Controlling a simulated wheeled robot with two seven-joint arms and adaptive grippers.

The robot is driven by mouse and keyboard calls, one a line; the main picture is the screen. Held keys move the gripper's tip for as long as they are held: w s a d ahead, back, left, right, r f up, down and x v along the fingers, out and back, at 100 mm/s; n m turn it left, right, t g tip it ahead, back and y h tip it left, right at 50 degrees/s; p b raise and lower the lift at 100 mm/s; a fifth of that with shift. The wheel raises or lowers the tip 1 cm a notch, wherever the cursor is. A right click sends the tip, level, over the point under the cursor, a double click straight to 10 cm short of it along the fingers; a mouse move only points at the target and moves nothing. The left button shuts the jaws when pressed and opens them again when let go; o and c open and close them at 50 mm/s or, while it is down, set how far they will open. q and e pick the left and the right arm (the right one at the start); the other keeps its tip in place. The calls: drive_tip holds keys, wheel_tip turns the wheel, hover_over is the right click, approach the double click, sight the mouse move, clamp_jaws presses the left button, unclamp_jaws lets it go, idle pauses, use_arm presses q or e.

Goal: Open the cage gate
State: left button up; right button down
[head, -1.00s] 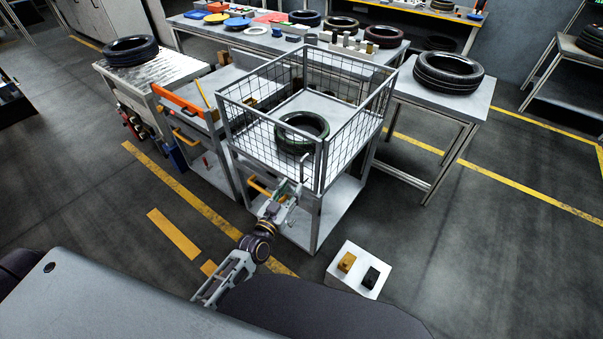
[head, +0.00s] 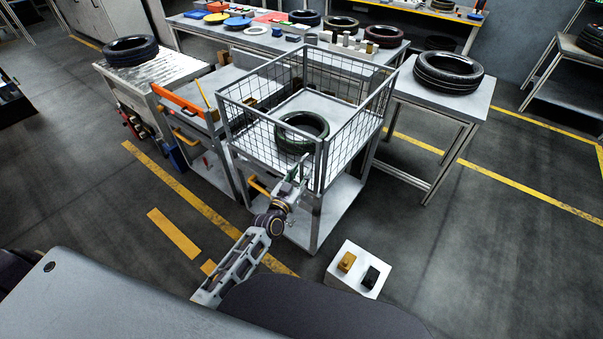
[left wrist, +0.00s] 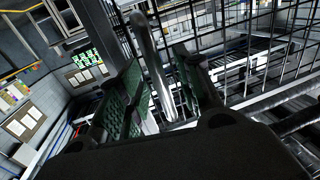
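The wire-mesh cage (head: 375,112) stands on a metal frame in the middle of the head view. Its front mesh gate panel (head: 255,132) is upright and looks closed. A dark tyre (head: 300,144) lies inside. My left gripper (head: 301,168) is at the front right corner of the cage, by the gate handle. In the left wrist view, the grey gate handle (left wrist: 152,62) stands between the two green finger pads of my left gripper (left wrist: 160,92). Gaps show beside the handle, so the fingers look open around it. My right gripper is not in view.
A side table with a tyre (head: 448,72) stands right of the cage. A workbench with an orange bar (head: 183,104) is close on the left. A low white box (head: 340,275) with a yellow and a black block stands on the floor in front.

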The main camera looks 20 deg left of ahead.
use_arm(q)
drive_tip(key=shift+w, duration=0.4)
clamp_jaws()
